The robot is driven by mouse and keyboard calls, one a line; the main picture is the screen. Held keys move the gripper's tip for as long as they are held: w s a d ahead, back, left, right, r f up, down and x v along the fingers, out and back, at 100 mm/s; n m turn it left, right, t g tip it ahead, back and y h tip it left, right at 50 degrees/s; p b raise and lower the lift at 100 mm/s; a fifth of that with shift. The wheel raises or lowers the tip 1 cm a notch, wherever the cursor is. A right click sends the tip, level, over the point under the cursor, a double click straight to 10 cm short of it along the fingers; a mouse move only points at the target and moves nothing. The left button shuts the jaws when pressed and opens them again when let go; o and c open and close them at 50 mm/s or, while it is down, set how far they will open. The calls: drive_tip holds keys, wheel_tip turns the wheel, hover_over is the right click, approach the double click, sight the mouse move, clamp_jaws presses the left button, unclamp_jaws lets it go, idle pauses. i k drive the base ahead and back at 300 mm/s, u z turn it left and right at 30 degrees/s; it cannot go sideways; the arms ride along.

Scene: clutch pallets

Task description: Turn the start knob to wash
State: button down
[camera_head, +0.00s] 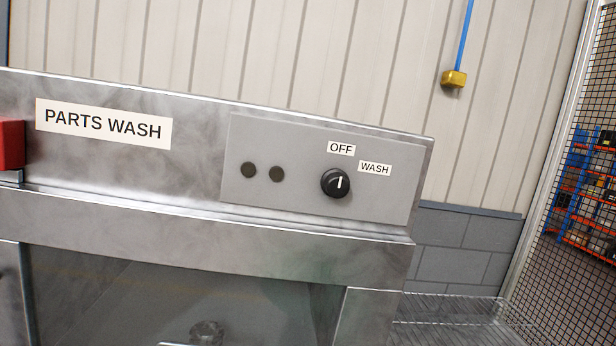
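The start knob (335,183) is a round black knob with a white pointer line, on the right part of a grey control panel (300,195). Its pointer stands nearly upright, toward the OFF label (341,149) above it. The WASH label (375,168) is to the upper right of the knob. The panel is on the front of a steel parts washer (120,180) marked PARTS WASH (104,124). The picture is tilted, so the washer slopes down to the right. My gripper is not in view.
Two dark round lamps (262,172) sit left of the knob. A red block (10,145) is at the left edge. A yellow box (454,79) hangs on a blue cord. A mesh fence (575,200) stands at right. Nothing blocks the front of the knob.

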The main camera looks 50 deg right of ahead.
sight(334, 183)
drive_tip(key=z, duration=1.85)
drive_tip(key=k, duration=1)
drive_tip(key=u, duration=0.95)
drive_tip(key=i, duration=1)
